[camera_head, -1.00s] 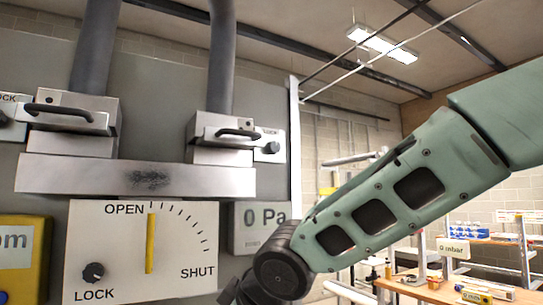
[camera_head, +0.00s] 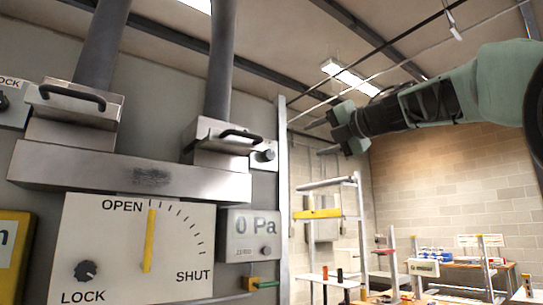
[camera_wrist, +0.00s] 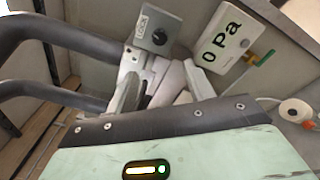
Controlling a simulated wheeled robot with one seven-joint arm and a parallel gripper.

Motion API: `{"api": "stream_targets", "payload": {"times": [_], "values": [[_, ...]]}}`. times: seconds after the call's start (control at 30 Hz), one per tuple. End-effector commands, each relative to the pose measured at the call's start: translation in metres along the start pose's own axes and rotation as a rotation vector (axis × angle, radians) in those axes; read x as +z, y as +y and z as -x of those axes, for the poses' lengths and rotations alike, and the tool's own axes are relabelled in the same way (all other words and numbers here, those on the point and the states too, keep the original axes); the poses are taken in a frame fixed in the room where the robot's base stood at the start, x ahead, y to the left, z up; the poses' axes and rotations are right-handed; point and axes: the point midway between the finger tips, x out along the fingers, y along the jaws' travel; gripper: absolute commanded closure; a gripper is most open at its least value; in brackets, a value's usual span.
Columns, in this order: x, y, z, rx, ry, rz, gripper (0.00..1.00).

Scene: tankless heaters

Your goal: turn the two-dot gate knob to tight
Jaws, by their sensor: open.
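A dark round knob (camera_head: 264,156) sits on a small pale panel beside the right metal gate block (camera_head: 222,140). The wrist view shows this knob (camera_wrist: 158,37) too, on a grey plate with a LOCK label. Another knob (camera_head: 3,101) is cut off at the left edge, by the left gate block (camera_head: 75,110). I cannot make out dots on either knob. My gripper (camera_head: 315,137) is open and empty, raised to the right of the wall panel and pointing left. It appears apart from the right knob.
A white dial panel (camera_head: 180,282) has a yellow pointer (camera_head: 150,240) at OPEN and a LOCK knob (camera_head: 86,271). A 0 Pa display (camera_head: 250,228) hangs below the right knob. Thick pipes (camera_head: 221,65) rise above the gates. Shelving and tables (camera_head: 455,264) stand at right.

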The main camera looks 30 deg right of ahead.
Motion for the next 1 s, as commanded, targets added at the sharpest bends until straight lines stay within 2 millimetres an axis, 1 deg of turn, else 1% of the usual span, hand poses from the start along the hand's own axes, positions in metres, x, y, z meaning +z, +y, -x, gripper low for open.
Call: {"api": "stream_targets", "payload": {"times": [0.03, 0.2, 0.67, 1.0], "values": [[0.003, 0.005, -0.002, 0.002, 0.002, -0.004, 0.47], [0.005, 0.008, -0.010, 0.008, 0.005, -0.005, 0.47], [0.003, 0.006, -0.028, -0.002, 0.002, -0.009, 0.47], [0.004, 0.008, -0.048, 0.012, 0.001, -0.010, 0.47]]}}
